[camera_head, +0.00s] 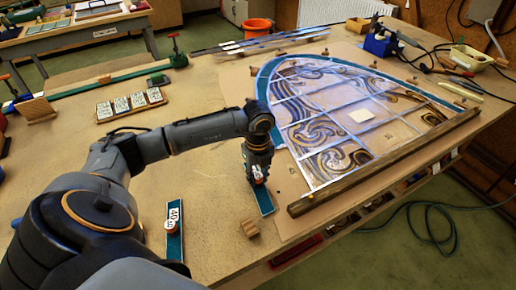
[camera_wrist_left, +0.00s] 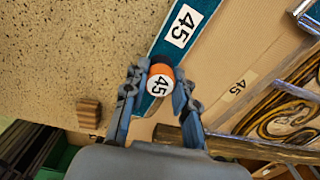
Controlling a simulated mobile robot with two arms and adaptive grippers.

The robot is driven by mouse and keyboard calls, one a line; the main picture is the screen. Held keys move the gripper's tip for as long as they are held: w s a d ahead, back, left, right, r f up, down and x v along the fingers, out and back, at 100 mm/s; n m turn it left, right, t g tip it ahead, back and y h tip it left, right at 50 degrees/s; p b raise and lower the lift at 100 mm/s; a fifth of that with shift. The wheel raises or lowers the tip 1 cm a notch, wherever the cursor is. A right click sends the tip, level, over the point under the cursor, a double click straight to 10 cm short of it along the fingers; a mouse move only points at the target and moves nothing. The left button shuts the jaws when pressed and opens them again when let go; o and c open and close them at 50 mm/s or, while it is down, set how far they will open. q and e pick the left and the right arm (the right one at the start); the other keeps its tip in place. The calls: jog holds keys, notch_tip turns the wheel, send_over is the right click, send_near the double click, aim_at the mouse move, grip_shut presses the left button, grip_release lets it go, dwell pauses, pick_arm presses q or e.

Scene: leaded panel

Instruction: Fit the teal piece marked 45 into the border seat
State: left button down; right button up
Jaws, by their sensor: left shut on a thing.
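The teal piece marked 45 (camera_head: 265,204) is a narrow strip at the near left corner of the leaded panel, left of the panel's brown wooden bar. Whether the piece touches the table is unclear. My right gripper is not in view.
A teal piece marked 40 (camera_head: 174,235) lies at the near left, and a small wooden block (camera_head: 250,228) is close by the held piece. The wooden bar (camera_head: 385,163) edges the panel. Several numbered tiles (camera_head: 130,103) sit at the back left.

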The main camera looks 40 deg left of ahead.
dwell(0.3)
pick_arm(q)
jog(key=shift+w+d+b, duration=0.3)
jog(key=shift+w, duration=0.4)
jog(key=shift+w+d+b, duration=0.25)
jog(key=shift+w+b, duration=0.05)
jog(key=shift+w, duration=0.35)
jog(key=shift+w+d+b, duration=0.3)
jog(key=shift+w, duration=0.4)
jog(key=shift+w+d, duration=0.25)
jog(key=shift+w, duration=0.3)
jog(key=shift+r, duration=0.1)
jog(key=shift+w+d+b, duration=0.2)
jog(key=shift+w+b, duration=0.05)
jog(key=shift+w, duration=0.25)
jog(key=shift+w+d+b, duration=0.2)
jog(key=shift+w+b, duration=0.05)
jog(key=shift+w, duration=0.2)
jog(key=shift+w+d+b, duration=0.3)
jog(key=shift+w+b, duration=0.05)
jog(key=shift+w, duration=0.4)
jog(key=shift+w+d+b, duration=0.3)
jog(key=shift+w, duration=0.4)
jog(key=shift+w+d, duration=0.1)
jog(key=shift+w, duration=0.2)
